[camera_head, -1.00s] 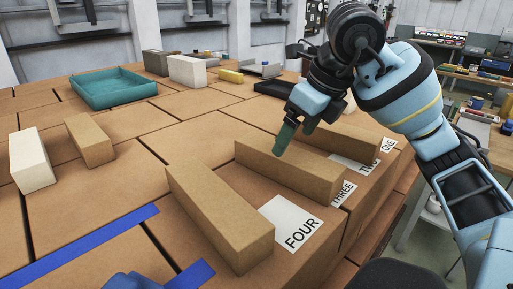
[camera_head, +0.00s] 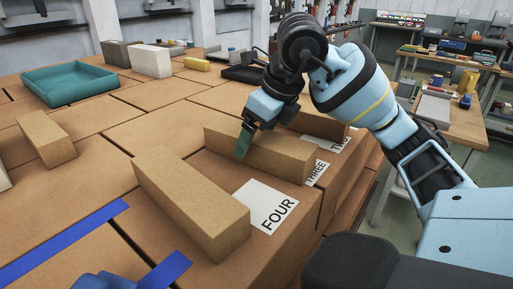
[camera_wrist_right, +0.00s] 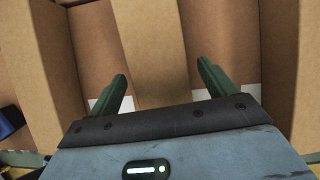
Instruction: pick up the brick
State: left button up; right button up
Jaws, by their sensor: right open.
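Several long tan bricks stand near the labelled front edge of the brown surface. One brick (camera_head: 283,158) is by the label THREE; my right gripper (camera_head: 257,138) is open over it. One green finger hangs in front of this brick's near face; the other is hidden behind it. In the right wrist view, the open fingers of the right gripper (camera_wrist_right: 164,82) sit on either side of the middle brick (camera_wrist_right: 155,45), with a gap on each side. Another brick (camera_head: 190,200) lies by the label FOUR, and one (camera_head: 318,124) by TWO.
Neighbouring bricks stand on both sides in the right wrist view, left (camera_wrist_right: 58,60) and right (camera_wrist_right: 283,50). A teal tray (camera_head: 68,88), a white block (camera_head: 150,61) and a black tray (camera_head: 243,74) lie farther back. Blue strips (camera_head: 65,243) mark the near left.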

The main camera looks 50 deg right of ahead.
aim_at(293, 159)
jog(key=shift+x, duration=1.15)
jog(key=c, duration=1.5)
jog(key=shift+r, duration=0.15)
jog(key=shift+r, duration=0.55)
notch_tip(293, 159, up, 2)
jog(key=shift+r, duration=0.1)
jog(key=s+a, duration=0.1)
jog(key=s, duration=0.4)
jog(key=s+a+r, duration=0.1)
jog(key=s, duration=0.4)
jog(key=s+a+b, duration=0.1)
jog(key=s, duration=0.4)
jog(key=shift+s+a+r, duration=0.2)
jog(key=shift+s+r, duration=0.05)
jog(key=shift+s, duration=0.05)
